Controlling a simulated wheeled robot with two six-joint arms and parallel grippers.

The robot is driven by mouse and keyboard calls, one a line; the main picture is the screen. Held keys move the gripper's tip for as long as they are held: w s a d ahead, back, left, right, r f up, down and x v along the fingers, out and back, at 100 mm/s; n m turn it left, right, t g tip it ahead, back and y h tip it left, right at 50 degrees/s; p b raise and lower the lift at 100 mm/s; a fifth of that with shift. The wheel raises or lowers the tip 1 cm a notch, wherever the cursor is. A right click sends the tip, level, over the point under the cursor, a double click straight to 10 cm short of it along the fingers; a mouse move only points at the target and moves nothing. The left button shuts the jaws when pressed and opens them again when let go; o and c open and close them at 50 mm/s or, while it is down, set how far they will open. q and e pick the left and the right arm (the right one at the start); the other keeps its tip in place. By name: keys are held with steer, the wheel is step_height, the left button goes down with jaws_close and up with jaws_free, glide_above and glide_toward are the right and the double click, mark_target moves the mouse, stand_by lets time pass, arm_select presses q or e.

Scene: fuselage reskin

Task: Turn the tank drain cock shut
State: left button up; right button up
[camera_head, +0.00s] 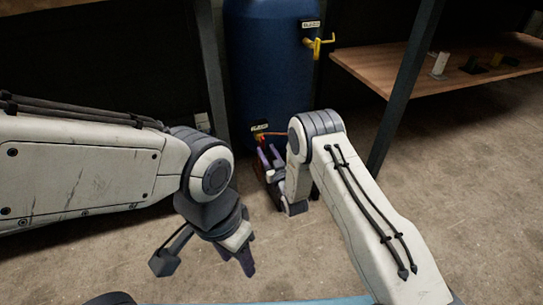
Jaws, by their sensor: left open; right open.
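A blue tank (268,75) stands upright at the back middle. Low on its front is a small label (260,128), with an orange-red drain cock (262,137) just below it, partly hidden. My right gripper (269,157) is open right in front of and slightly below the cock, its purplish fingers pointing up towards it. I cannot tell whether they touch it. My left gripper (206,262) is open and empty, low over the floor at the front, well away from the tank.
A yellow valve (318,43) sits higher on the tank under another label (311,24). A dark post (405,85) stands to the right, beside a wooden shelf (390,68) with small items. Bare concrete floor (470,190) lies at the right.

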steer(key=shift+p+v, duration=1)
steer(key=shift+v, duration=2)
steer(key=s+a+r+n+g+h+p, duration=0.1)
steer(key=s+a+r+g+p, duration=0.25)
steer(key=r, duration=0.45)
steer(key=s+a+r+n+g+p, duration=0.15)
steer(key=a+r+g, duration=0.25)
steer(key=r, duration=0.4)
steer(key=s+d+r+n+g+h+p, duration=0.1)
steer(key=s+d+r+g+p, duration=0.3)
steer(key=s, duration=0.7)
steer(key=s+d+r+g+h, duration=0.15)
steer(key=s+r, duration=0.45)
steer(key=s, duration=0.6)
steer(key=s+d+r+n+g+h+p, duration=0.1)
steer(key=s+d+r+g+p, duration=0.25)
steer(key=s, duration=0.75)
step_height(320, 180, up, 39)
steer(key=p, duration=3.5)
steer(key=shift+r+m+g+p, duration=0.15)
steer(key=shift+m+g+p, duration=0.2)
steer(key=shift+p, duration=0.05)
